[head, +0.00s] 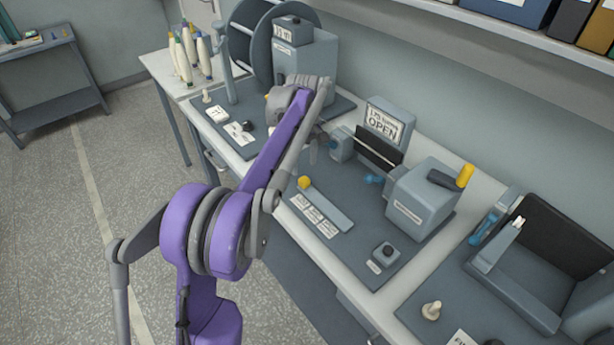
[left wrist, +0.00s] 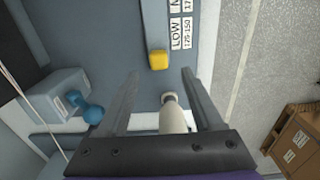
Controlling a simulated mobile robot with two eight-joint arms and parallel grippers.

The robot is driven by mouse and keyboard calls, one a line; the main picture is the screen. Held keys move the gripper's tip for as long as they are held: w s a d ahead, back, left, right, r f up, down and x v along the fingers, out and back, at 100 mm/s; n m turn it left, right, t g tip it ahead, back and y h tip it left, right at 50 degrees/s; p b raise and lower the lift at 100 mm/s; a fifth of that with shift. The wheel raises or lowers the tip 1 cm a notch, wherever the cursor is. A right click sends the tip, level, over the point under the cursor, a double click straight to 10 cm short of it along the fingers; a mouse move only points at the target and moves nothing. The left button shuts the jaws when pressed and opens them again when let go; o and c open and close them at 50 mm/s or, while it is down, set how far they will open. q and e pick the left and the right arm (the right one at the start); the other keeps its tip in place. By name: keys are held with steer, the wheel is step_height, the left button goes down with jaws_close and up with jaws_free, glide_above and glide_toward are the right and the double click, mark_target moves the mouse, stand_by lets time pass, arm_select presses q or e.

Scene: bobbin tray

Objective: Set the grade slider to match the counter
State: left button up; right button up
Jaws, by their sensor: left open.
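The grade slider's yellow knob (head: 305,182) sits at the left end of its grey bar (head: 328,206), beside printed cards (head: 314,215). In the left wrist view the knob (left wrist: 158,60) is beside the card reading LOW (left wrist: 176,37). My left gripper (left wrist: 159,73) is open, its fingertips on either side of the knob's line and a little short of it. A pale, rounded peg-like thing (left wrist: 173,115) shows between the fingers. My arm mostly hides this gripper in the head view. A small box (head: 292,28) tops the left machine; I cannot read it. My right gripper is out of view.
Several pale bobbins (head: 187,55) stand at the far left.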

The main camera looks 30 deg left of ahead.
mark_target(305, 179)
arm_select(q)
step_height(305, 179, down, 6)
steer(key=shift+w+f, duration=0.1)
steer(key=shift+f, duration=0.15)
jaws_close()
stand_by(0.4)
stand_by(1.1)
